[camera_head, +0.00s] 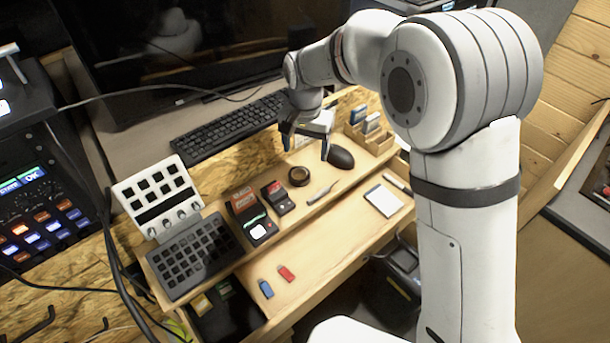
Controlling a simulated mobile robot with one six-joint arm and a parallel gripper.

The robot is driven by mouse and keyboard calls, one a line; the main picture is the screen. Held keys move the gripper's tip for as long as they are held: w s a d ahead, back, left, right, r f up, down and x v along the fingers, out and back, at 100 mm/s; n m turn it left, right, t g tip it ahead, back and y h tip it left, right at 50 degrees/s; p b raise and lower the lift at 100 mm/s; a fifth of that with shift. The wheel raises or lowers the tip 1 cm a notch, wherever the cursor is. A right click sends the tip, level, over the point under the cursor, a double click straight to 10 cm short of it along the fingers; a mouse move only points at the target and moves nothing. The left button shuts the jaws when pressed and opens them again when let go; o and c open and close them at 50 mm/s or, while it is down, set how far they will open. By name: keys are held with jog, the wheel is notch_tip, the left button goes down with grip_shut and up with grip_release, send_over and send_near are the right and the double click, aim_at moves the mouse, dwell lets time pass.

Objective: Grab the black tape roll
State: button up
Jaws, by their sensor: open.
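The black tape roll (299,176) lies flat on the wooden shelf, between a small dark device and the black mouse. It is a small dark ring with a brownish middle. My gripper (306,146) is above and slightly right of the roll in the picture, with its blue-tipped fingers apart and nothing between them. It does not touch the roll. The exact height of the fingers over the shelf cannot be told from this one view.
A mouse (340,157) and tweezers (322,193) lie close to the roll. A small device (277,198) stands to its left. A keyboard (228,127) lies behind. A notepad (384,200) and red (286,273) and blue (266,289) sticks lie on the lower desk, which has bare room.

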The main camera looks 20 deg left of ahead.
aim_at(299, 178)
jog(key=f, duration=0.2)
jog(key=a+f, duration=0.1)
jog(key=f, duration=0.5)
jog(key=shift+s+a+f+p, duration=0.25)
jog(key=shift+s+p, duration=0.05)
jog(key=shift+p, duration=0.05)
jog(key=shift+c, duration=0.3)
jog(key=c, duration=1)
